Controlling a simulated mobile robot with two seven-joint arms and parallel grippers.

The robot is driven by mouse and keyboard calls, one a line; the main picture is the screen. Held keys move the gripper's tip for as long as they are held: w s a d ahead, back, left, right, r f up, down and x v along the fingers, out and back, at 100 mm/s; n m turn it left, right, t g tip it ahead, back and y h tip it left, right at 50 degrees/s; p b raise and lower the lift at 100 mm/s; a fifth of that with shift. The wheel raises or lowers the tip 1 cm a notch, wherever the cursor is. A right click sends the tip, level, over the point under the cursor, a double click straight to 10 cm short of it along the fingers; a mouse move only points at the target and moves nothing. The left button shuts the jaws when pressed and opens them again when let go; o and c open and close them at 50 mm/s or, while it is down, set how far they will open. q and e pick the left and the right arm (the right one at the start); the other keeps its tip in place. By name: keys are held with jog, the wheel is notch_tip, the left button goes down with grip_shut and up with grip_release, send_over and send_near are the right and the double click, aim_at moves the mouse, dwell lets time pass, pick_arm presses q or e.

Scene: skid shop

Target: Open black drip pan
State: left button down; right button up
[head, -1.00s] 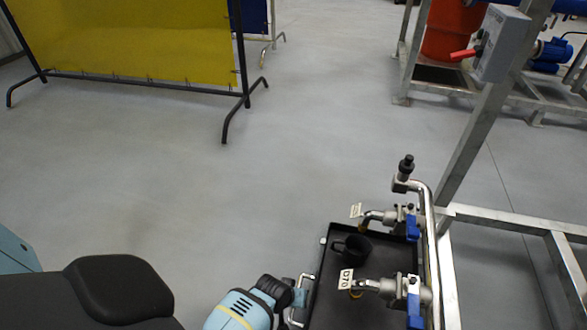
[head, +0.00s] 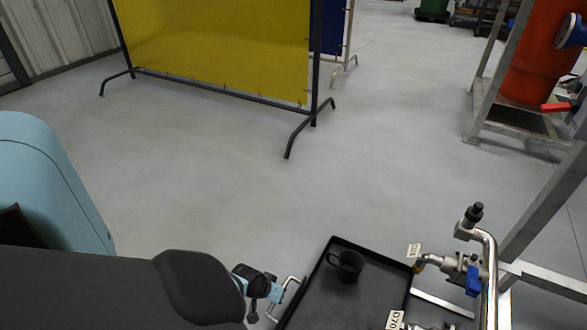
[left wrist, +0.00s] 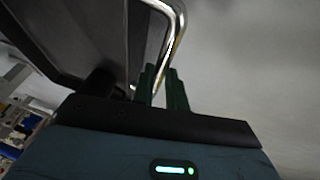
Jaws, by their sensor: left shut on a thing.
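The black drip pan (head: 345,300) is a shallow tray at the bottom of the head view, extending left from below the pipe valves. A dark mug (head: 348,266) stands in it near its far end. A bright metal handle (head: 290,290) is on the pan's left side. My left gripper (head: 276,294) is shut on this handle. In the left wrist view, the gripper's dark fingers (left wrist: 163,88) close around the bent handle bar (left wrist: 176,40), with the pan's dark underside (left wrist: 85,35) at upper left. My right gripper is not in view.
A valve with a blue lever (head: 473,280) and a pipe (head: 490,262) stand right of the pan on a grey metal frame (head: 535,215). A yellow screen (head: 215,50) stands on black feet at the back. The grey floor between is clear.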

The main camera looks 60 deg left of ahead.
pick_arm(q)
jog(key=s+a, duration=0.1)
jog(key=a, duration=0.2)
jog(key=s+a, duration=0.1)
jog(key=a, duration=0.1)
jog(key=shift+s+a+b, duration=0.15)
jog(key=shift+s+b, duration=0.15)
jog(key=shift+b, duration=0.1)
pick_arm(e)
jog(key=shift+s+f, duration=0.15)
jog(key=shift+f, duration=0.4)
pick_arm(q)
jog(key=c, duration=1.4)
grip_release()
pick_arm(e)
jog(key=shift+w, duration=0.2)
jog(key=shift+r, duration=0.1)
